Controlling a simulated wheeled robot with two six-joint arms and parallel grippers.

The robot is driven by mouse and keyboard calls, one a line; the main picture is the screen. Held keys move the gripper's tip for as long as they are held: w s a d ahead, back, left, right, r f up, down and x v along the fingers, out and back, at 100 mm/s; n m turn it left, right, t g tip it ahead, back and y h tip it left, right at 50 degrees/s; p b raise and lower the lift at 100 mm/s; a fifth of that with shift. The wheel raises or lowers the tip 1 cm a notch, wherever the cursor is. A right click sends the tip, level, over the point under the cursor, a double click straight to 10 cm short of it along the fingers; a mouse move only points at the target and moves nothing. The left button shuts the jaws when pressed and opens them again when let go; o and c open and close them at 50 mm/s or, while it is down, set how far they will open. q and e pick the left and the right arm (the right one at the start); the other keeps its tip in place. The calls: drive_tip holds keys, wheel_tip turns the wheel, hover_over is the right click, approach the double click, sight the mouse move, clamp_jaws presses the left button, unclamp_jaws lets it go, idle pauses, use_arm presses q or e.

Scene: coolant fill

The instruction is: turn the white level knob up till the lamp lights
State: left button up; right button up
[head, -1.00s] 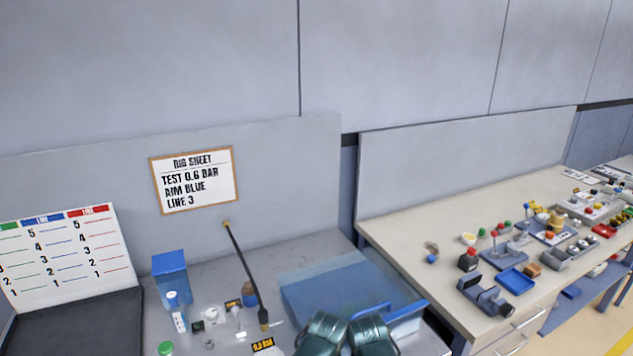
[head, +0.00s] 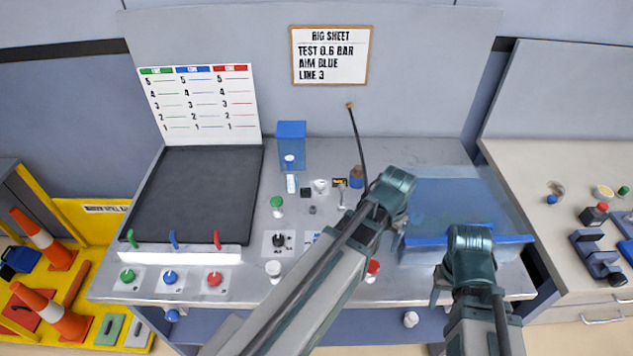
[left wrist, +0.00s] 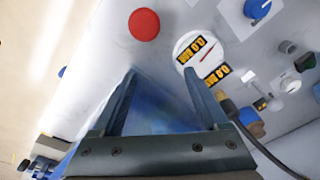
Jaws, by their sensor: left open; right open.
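A white round knob (head: 273,268) stands at the front of the grey bench panel in the head view. Another white round piece (head: 410,318) shows below the bench's front edge; I cannot tell which is the level knob. I cannot make out the lamp. My left gripper (head: 395,190) reaches across the bench to the left end of the blue see-through tray; its arm hides part of the panel. In the left wrist view my left gripper (left wrist: 160,78) is open, with nothing between its fingers. My right gripper (head: 465,260) is open, over the front right of the bench.
A red cap (head: 373,268) stands right of my left arm; a red cap also shows in the left wrist view (left wrist: 144,24), near a white dial (left wrist: 188,44) reading 0.0 BAR. The blue tray (head: 465,190) fills the bench's right side. A black board (head: 205,195) lies left.

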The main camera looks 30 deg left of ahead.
use_arm(q)
drive_tip(key=w+a+r+n+t+p, duration=0.1)
drive_tip(key=w+a, duration=0.4)
drive_tip(key=a, duration=0.3)
drive_tip(key=w+a+r+n+t, duration=0.1)
drive_tip(key=w+a, duration=0.3)
drive_tip(key=a, duration=0.3)
drive_tip(key=n+t, duration=0.2)
approach(319, 183)
drive_tip(key=w+v, duration=0.1)
drive_tip(key=v, duration=0.4)
drive_tip(key=shift+s+d+r+p, duration=0.1)
drive_tip(key=shift+s+d+p, duration=0.1)
drive_tip(key=shift+p, duration=0.1)
drive_tip(key=shift+w, duration=0.1)
drive_tip(key=shift+g, duration=0.3)
drive_tip(key=b+x, duration=1.2)
drive_tip(key=x, duration=0.1)
drive_tip(key=shift+w+a+f+b, duration=0.1)
drive_tip(key=shift+w+f+b, duration=0.1)
drive_tip(key=shift+f+b, duration=0.2)
drive_tip(key=shift+r, duration=0.15)
drive_tip(key=shift+m, duration=0.3)
clamp_jaws()
